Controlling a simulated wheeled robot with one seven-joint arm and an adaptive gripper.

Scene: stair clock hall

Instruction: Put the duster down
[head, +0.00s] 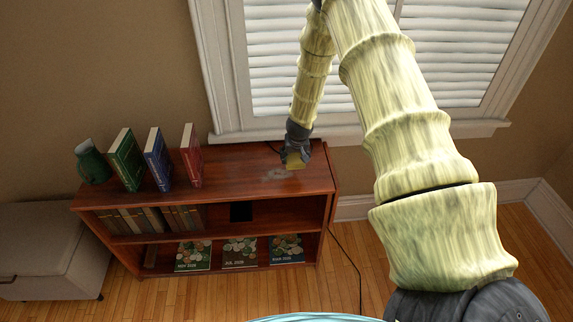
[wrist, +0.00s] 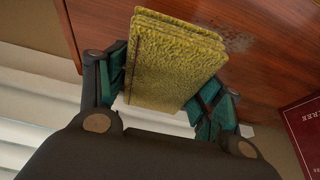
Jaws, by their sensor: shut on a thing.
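The duster, a yellow-green block with a fuzzy surface, shows large in the wrist view (wrist: 172,62) and small in the head view (head: 294,162). My gripper (wrist: 165,85) has its green-padded fingers on both sides of it and is shut on it. In the head view my gripper (head: 297,150) points down over the right part of the shelf's top. I cannot tell whether the duster touches the wood. A pale dusty patch (head: 279,173) lies on the top just beside it, and this patch also shows in the wrist view (wrist: 238,43).
The wooden bookshelf (head: 243,162) carries a green jug (head: 92,163) and green (head: 126,160), blue (head: 157,159) and red (head: 191,156) upright books on its left side. Its top is bare between the red book and the patch. A shuttered window stands behind; a grey bench (head: 38,240) is at left.

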